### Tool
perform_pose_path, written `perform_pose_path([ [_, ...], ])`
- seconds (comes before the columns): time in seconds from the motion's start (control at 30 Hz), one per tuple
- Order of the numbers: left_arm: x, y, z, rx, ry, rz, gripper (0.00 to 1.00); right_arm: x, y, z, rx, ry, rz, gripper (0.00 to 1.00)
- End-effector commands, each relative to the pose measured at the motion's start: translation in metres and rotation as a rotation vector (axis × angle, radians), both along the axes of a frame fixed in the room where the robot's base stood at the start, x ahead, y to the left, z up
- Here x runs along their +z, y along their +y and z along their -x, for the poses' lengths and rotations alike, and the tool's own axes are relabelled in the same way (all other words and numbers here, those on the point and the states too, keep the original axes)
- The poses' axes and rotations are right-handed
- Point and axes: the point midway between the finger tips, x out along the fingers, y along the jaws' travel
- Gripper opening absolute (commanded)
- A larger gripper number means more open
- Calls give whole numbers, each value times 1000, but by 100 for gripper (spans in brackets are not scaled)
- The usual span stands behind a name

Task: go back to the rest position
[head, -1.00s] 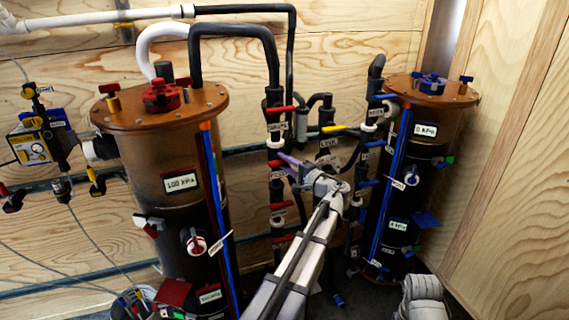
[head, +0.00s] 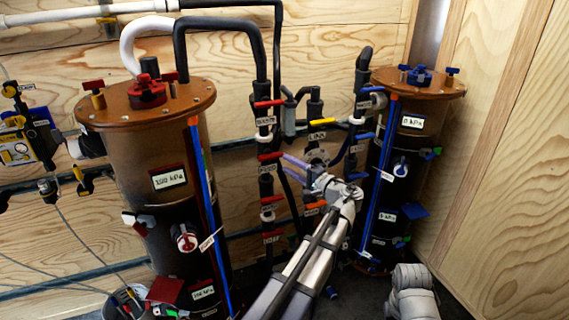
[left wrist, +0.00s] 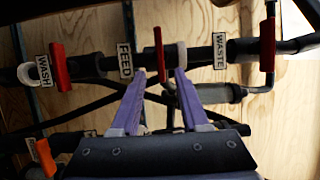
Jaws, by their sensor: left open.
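My left gripper (head: 300,166) reaches up from the bottom of the head view to the pipes between the two filter tanks. In the left wrist view its two purple fingers (left wrist: 158,98) are apart with nothing between them. Just past the tips is a pipe with red valve handles and labels FEED (left wrist: 125,62), WASH (left wrist: 43,70) and WASTE (left wrist: 220,50). One red handle (left wrist: 159,54) stands ahead of the gap between the fingers; whether they touch it I cannot tell. A grey arm link of mine (head: 412,290) shows at the lower right; no right gripper shows.
A brown tank (head: 150,225) with a red knob (head: 147,92) stands at left. A second tank (head: 412,150) with a blue knob (head: 419,76) stands at right. A yellow and black device (head: 20,150) is at far left. A bucket (head: 128,300) sits at lower left.

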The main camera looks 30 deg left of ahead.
Motion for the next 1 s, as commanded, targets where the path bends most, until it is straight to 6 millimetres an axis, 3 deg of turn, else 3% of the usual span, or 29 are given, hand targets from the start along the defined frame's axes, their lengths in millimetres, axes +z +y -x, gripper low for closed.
perform_pose_path([
  [0.57,-7,-4,6,0,2,31,45,0,0,0,0,0,0,50],
  [0.67,-30,-19,22,2,10,141,45,0,0,0,0,0,0,50],
  [0.77,-70,-46,50,4,36,331,45,0,0,0,0,0,0,50],
  [0.9,-132,-103,97,14,113,637,45,0,0,0,0,0,0,50],
  [1.0,-167,-148,134,21,188,840,45,0,0,0,0,0,0,50],
])
